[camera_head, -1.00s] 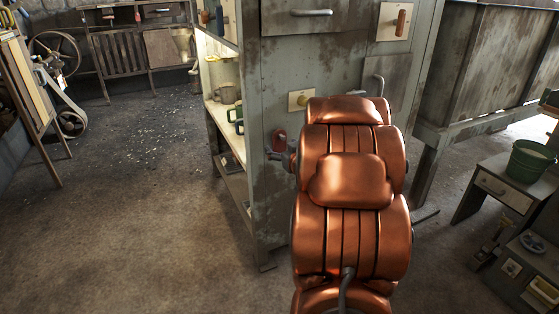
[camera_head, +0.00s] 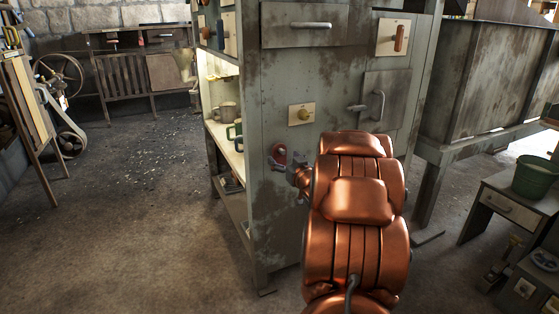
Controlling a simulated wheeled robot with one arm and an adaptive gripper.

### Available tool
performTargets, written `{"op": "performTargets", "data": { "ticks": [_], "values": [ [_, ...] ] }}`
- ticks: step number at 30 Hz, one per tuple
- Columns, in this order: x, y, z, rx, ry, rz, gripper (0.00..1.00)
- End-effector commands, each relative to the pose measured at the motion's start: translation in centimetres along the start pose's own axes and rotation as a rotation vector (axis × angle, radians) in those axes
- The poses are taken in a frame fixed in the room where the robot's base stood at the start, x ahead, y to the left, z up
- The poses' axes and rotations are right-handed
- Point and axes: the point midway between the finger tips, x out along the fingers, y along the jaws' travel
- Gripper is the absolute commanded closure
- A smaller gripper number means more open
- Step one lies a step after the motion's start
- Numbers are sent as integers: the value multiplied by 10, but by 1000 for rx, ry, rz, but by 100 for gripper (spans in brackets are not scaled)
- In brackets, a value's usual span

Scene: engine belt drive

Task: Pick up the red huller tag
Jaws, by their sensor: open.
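A small red piece, which looks like the red huller tag (camera_head: 278,152), is on the lower front of the grey-green cabinet (camera_head: 285,215), near its left edge. A grey metal part shows at or just in front of its lower side. My gripper (camera_head: 291,171) is small in the picture, just left of my copper-coloured arm. It is open, close below and to the right of the red piece. The arm hides part of the gripper, and I cannot tell whether the fingers touch the red piece.
A green bucket (camera_head: 535,174) stands at the right.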

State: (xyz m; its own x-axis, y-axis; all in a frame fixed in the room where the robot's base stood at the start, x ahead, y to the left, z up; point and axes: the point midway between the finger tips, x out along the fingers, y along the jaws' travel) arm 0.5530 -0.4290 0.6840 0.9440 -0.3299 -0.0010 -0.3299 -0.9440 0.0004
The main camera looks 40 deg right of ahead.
Motion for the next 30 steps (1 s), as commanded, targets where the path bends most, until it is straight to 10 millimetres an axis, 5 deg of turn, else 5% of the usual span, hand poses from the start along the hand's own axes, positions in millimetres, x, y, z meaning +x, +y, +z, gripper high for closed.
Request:
{"op": "performTargets", "data": {
  "ticks": [6, 15, 30],
  "values": [
    [25, 2, 1, -1, 3, -1, 19],
    [30, 2, 0, 1, 0, 0, 19],
    [30, 2, 0, 0, 1, 0, 70]
  ]
}}
